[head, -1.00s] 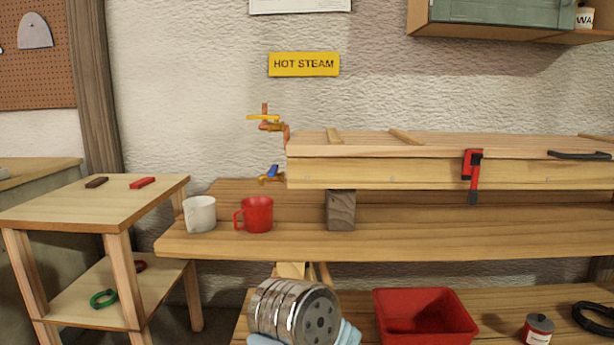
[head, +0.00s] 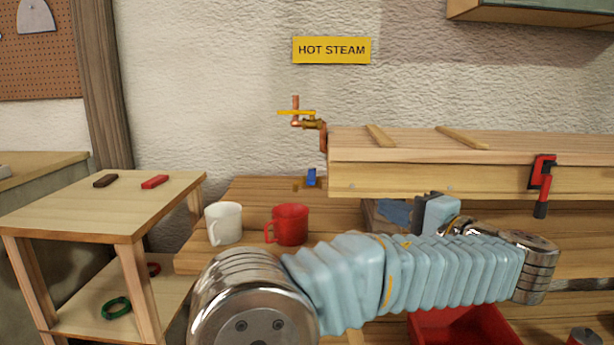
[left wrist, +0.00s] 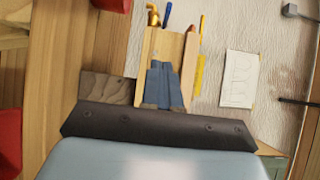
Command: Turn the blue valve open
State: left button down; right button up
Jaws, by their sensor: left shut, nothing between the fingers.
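The blue valve's handle (head: 311,177) shows small at the lower left end of the long wooden box, with a brass part beside it. It also shows in the left wrist view as a blue lever (left wrist: 168,14) near the top, next to brass. My left gripper (head: 381,209) is in front of the box, to the right of and a little lower than the valve, apart from it. In the left wrist view its blue fingers (left wrist: 165,66) are together and empty, pointing towards the box end and the valve. My right gripper is in neither view.
A yellow-handled valve (head: 298,113) on copper pipe sits above the blue one, under a HOT STEAM sign (head: 332,50). A red clamp (head: 543,172) grips the wooden box (head: 400,180).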

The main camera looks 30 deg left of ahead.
pick_arm(q)
jog(key=a, duration=0.2)
jog(key=p, duration=0.1)
send_near(312, 176)
jog(key=w, duration=0.3)
jog(key=shift+f, duration=0.15)
jog(key=shift+s+a, duration=0.25)
jog(key=shift+a, duration=0.35)
jog(key=shift+s+a, duration=0.25)
jog(key=shift+a, duration=0.35)
jog(key=shift+s+a+f, duration=0.1)
jog(key=shift+s+a, duration=0.15)
jog(key=shift+a, duration=0.4)
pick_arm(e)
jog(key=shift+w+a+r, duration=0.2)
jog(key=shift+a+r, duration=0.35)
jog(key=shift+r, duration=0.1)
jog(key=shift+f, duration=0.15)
